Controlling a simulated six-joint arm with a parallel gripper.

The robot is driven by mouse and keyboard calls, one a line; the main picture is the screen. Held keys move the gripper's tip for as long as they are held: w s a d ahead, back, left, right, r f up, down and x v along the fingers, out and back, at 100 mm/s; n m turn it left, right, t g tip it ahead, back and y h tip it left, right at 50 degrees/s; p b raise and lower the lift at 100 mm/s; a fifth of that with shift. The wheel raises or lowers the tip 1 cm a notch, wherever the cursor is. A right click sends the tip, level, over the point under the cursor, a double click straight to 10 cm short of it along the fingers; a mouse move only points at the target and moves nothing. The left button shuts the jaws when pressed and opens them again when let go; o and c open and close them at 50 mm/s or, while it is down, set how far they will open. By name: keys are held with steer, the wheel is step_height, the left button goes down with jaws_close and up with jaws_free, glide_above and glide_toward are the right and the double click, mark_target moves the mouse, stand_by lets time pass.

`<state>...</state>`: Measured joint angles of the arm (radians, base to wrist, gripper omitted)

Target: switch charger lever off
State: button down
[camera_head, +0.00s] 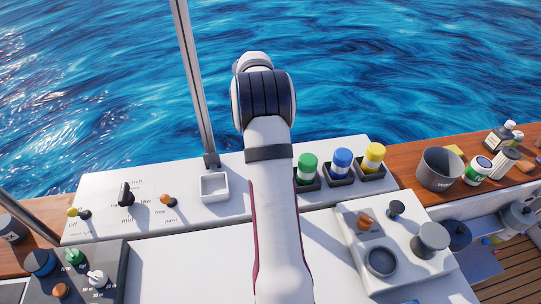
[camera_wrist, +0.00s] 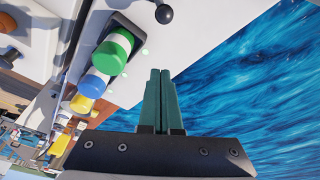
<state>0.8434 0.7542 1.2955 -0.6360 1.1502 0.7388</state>
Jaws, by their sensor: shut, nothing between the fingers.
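My gripper (camera_wrist: 160,75) shows in the wrist view as two teal fingers pressed together, shut and empty. It touches nothing there. In the head view my arm hides it. A lever with a black ball knob (camera_wrist: 164,14) stands on the white panel at the top of the wrist view, beyond the fingertips and apart from them. I cannot read a charger label. In the head view the white panel carries a yellow-tipped lever (camera_head: 76,212), a black switch (camera_head: 125,195) and an orange-tipped lever (camera_head: 167,201). I cannot tell which one is the charger lever.
Green (camera_head: 307,167), blue (camera_head: 342,160) and yellow (camera_head: 374,156) capped bottles stand in black holders right of my arm. An empty white square tray (camera_head: 214,187) sits left of it. A metal post (camera_head: 196,85) rises at the back edge. A grey pot (camera_head: 439,168) stands right.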

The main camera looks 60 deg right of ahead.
steer(key=x, duration=0.9)
steer(key=shift+s+f, duration=0.1)
steer(key=shift+f, duration=0.1)
steer(key=a, duration=0.3)
steer(key=shift+w+f, duration=0.2)
steer(key=shift+w, duration=0.1)
steer(key=shift+a, duration=0.45)
